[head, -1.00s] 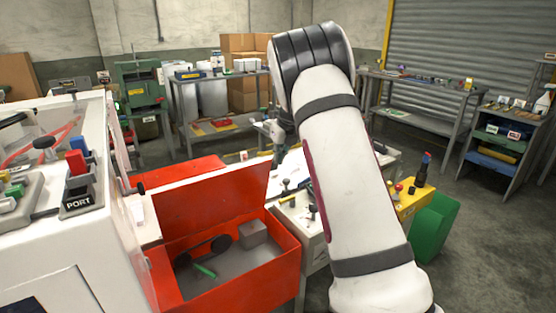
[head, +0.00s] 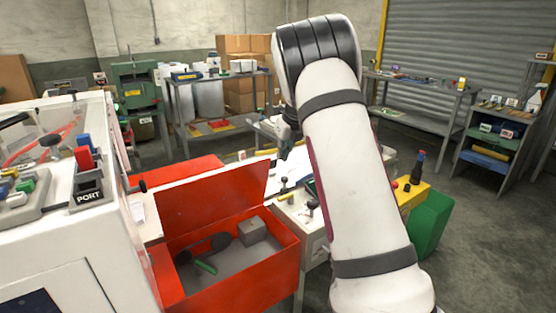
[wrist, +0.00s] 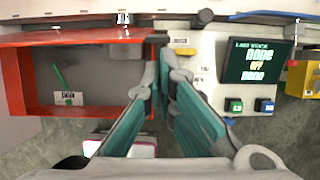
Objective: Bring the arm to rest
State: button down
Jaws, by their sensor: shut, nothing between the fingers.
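My white arm rises through the middle of the head view and bends at a black ribbed joint. My gripper (wrist: 163,75) shows in the wrist view, its teal-padded fingers drawn together at the tips with nothing held. It hangs above the gap between a red box (wrist: 18,75) and a white bench panel. In the head view the gripper is partly visible behind my arm, over the bench, and its fingertips are hard to make out.
The open red box (head: 285,275) holds a grey block (head: 252,230) and a green-handled tool (head: 206,267). A white machine (head: 60,240) stands at left. A yellow box (head: 408,197) and green bin (head: 430,222) stand right. A dark screen (wrist: 258,53) sits on the panel. Floor at right is clear.

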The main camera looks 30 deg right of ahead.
notch_tip(320, 180, up, 7)
jog(key=shift+w, duration=0.15)
jog(key=s+a+r+n+p, duration=0.1)
jog(key=s+a+r+n, duration=0.35)
jog(key=s+a, duration=0.2)
jog(key=s+a+r+n+y, duration=0.1)
jog(key=s+a+r+n, duration=0.2)
jog(key=s+a+n, duration=0.3)
jog(key=s+a+r+n+p, duration=0.1)
jog(key=s+a+r+n, duration=0.3)
jog(key=s+n, duration=0.3)
jog(key=s+a+f+n, duration=0.2)
jog(key=s+a+n, duration=0.1)
jog(key=s+n, duration=0.3)
jog(key=s+a+f+n+p, duration=0.1)
jog(key=s+a+f+n, duration=0.1)
jog(key=s+n, duration=0.4)
jog(key=s+a+f+n+h, duration=0.1)
jog(key=s+a+n, duration=0.3)
jog(key=s, duration=1)
jog(key=shift+s+a+f+n+p, duration=0.15)
jog(key=shift+f+n+p, duration=0.3)
jog(key=shift+n, duration=0.6)
